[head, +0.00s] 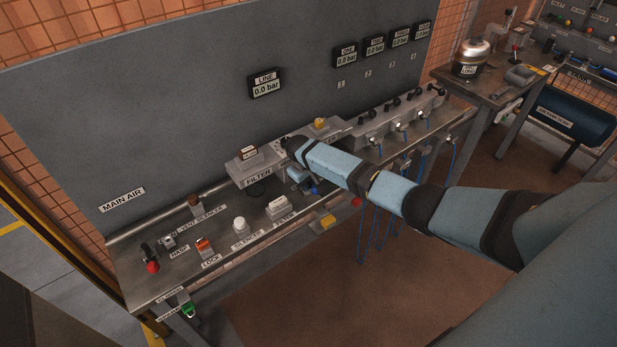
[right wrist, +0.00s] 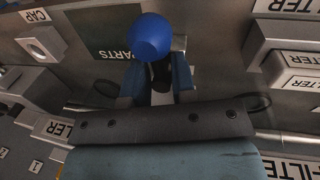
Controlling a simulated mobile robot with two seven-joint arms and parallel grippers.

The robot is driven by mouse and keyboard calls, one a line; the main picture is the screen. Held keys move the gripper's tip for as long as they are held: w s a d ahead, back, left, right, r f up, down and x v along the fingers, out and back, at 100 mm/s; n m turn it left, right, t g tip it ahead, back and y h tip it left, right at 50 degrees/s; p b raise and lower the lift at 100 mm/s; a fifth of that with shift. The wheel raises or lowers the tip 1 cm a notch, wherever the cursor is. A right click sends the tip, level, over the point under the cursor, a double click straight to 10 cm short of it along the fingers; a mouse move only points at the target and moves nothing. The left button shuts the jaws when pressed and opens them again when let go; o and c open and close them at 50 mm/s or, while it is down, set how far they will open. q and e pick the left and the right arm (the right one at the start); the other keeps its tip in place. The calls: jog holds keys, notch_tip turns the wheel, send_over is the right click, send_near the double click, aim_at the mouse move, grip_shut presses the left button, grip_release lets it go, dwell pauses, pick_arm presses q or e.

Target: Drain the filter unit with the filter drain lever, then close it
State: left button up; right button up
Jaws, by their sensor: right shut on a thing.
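The filter unit (head: 243,168) is a grey block labelled FILTER on the bench against the back panel. My right gripper (head: 306,184) is at its right end, low in front of it, and my arm hides part of the unit. In the right wrist view my right gripper (right wrist: 158,80) has its blue fingers on either side of a dark stem. It is shut on this filter drain lever, whose round blue knob (right wrist: 150,37) stands out past the fingertips. I cannot tell whether the drain is open. My left gripper is not in view.
The LINE gauge (head: 265,84) reads 0.0 bar. A red-knobbed lever (head: 152,266), an orange lock (head: 204,245), a white silencer (head: 239,224) and a spare filter (head: 278,206) stand along the bench front. A row of valves with blue hoses (head: 400,125) lies to the right.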

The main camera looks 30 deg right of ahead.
jog(key=shift+m, duration=0.5)
jog(key=o, duration=0.7)
jog(key=a+r, duration=0.1)
jog(key=r, duration=0.8)
jog(key=a+r, duration=0.1)
jog(key=r, duration=0.3)
jog(key=shift+a+r, duration=0.3)
jog(key=shift+s+f, duration=0.1)
